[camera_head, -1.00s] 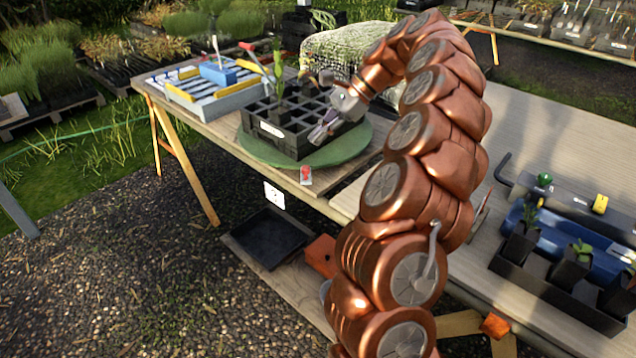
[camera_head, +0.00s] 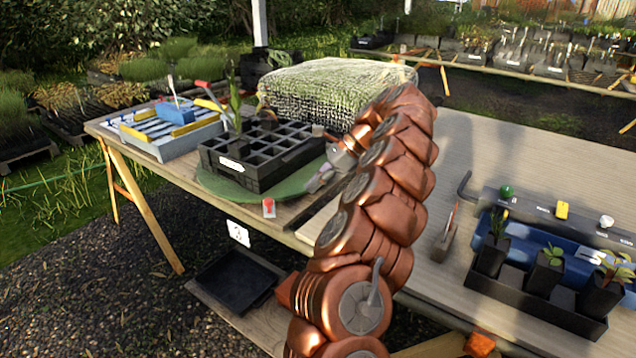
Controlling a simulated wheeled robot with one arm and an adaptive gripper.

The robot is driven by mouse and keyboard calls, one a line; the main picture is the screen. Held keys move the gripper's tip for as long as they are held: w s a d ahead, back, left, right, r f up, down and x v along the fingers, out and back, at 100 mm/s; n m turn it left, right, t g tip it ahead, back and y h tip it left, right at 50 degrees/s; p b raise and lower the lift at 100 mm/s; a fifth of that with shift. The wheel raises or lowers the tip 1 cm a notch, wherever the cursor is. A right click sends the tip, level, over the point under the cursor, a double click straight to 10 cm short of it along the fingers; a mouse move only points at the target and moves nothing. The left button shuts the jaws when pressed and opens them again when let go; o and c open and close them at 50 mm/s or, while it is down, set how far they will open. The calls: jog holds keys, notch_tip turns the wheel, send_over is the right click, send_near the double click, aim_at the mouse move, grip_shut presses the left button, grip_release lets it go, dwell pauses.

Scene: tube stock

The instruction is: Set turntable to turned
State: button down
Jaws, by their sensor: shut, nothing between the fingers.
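The turntable is a round green disc (camera_head: 213,188) on the wooden bench, at the left of the head view. A black tray with square cells (camera_head: 263,177) sits on it, with a white label on its front side and a plant in a cell at the back left. My gripper (camera_head: 314,186) is shut and empty at the right edge of the disc, beside the tray's right corner. I cannot tell whether it touches the disc or the tray. A small card with a red mark (camera_head: 269,208) is at the bench's front edge by the disc.
A grey-blue rack with yellow bars (camera_head: 165,138) stands left of the turntable. A net-covered block (camera_head: 330,88) stands behind. Potted plants in a black holder (camera_head: 535,302) and a blue trough (camera_head: 570,262) are at the right. A black tray (camera_head: 238,280) lies below.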

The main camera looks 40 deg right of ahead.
aim_at(274, 211)
jog(key=x, duration=0.5)
jog(key=a+r+b+x, duration=0.1)
jog(key=x, duration=0.2)
jog(key=shift+w+a+f, duration=0.1)
jog(key=shift+w, duration=0.3)
jog(key=shift+w+a+f, duration=0.1)
jog(key=shift+w+a, duration=0.35)
jog(key=shift+a, duration=0.35)
jog(key=shift+w+a, duration=0.1)
jog(key=shift+a, duration=0.05)
